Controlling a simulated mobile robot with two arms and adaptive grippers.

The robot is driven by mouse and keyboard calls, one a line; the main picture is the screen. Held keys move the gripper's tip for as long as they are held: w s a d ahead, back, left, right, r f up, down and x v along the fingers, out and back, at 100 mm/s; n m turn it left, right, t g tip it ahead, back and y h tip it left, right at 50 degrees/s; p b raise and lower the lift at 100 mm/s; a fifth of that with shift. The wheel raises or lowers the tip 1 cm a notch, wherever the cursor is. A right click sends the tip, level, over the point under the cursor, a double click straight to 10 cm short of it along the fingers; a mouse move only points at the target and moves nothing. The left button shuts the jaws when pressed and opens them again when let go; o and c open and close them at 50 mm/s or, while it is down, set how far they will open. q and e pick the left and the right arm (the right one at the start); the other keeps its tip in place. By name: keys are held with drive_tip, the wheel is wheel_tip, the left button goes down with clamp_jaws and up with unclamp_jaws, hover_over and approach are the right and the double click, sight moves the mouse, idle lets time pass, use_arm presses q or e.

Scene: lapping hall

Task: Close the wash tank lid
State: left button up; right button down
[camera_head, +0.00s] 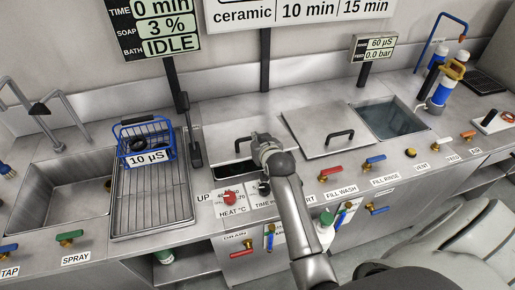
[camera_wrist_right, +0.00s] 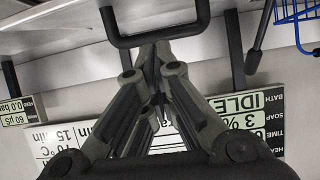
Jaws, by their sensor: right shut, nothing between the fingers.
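The wash tank lid seems to be the grey metal panel (camera_head: 232,116) left of the middle in the head view. A dark-edged opening (camera_head: 233,172) shows along its front; I cannot tell how far the lid is from fully down. A black bar handle (camera_wrist_right: 155,41) crosses the top of the wrist view, and part of a dark handle shows beside my gripper in the head view. My right gripper (camera_head: 257,138) is shut and empty at this handle. Its fingertips (camera_wrist_right: 158,55) are close to the bar; contact is unclear. My left gripper is not in view.
Another lid (camera_head: 314,118) with a black handle lies right of my gripper, beside an open water-filled tank (camera_head: 393,120). A blue basket (camera_head: 146,140) stands on a rack (camera_head: 150,205) at the left. Red and blue valve levers line the front edge.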

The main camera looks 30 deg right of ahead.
drive_tip(key=f+b, duration=0.1)
drive_tip(key=f, duration=0.3)
drive_tip(key=s+f+b, duration=0.1)
drive_tip(key=f, duration=0.3)
drive_tip(key=f+b, duration=0.1)
drive_tip(key=f, duration=0.3)
drive_tip(key=shift+s+a+f, duration=0.2)
drive_tip(key=shift+s+f, duration=0.15)
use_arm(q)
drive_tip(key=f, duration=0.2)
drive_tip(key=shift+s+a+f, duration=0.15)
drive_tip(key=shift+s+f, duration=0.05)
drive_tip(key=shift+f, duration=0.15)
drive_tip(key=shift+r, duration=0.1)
use_arm(e)
drive_tip(key=shift+r, duration=0.15)
